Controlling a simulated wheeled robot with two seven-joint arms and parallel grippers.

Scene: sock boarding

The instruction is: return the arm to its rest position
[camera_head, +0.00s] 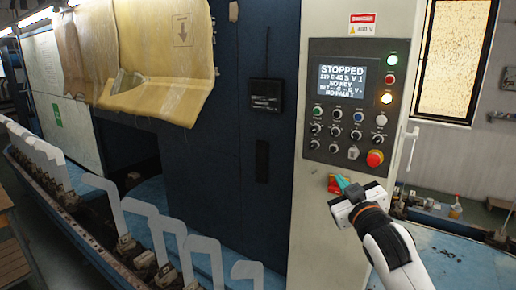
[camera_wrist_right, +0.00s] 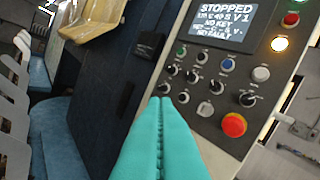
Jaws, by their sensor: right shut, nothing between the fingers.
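My right gripper (camera_head: 341,180) is in front of the pale control cabinet, just below the control panel (camera_head: 312,95). Its teal fingers are pressed together and hold nothing; they fill the lower middle of the right wrist view (camera_wrist_right: 161,100), pointing at the panel. My white right arm (camera_head: 390,245) comes in from the lower right. A small red and green-yellow thing (camera_head: 333,186) shows beside the fingers, partly hidden; I cannot tell what it is. My left gripper is not in view.
The panel has a screen (camera_head: 341,80) reading STOPPED and NO KEY, several knobs, and a red mushroom button (camera_head: 375,158). A handle (camera_head: 411,146) sticks out at the cabinet's right. Flat white sock forms (camera_head: 175,228) line the left. A yellowish curtain (camera_head: 150,60) hangs upper left.

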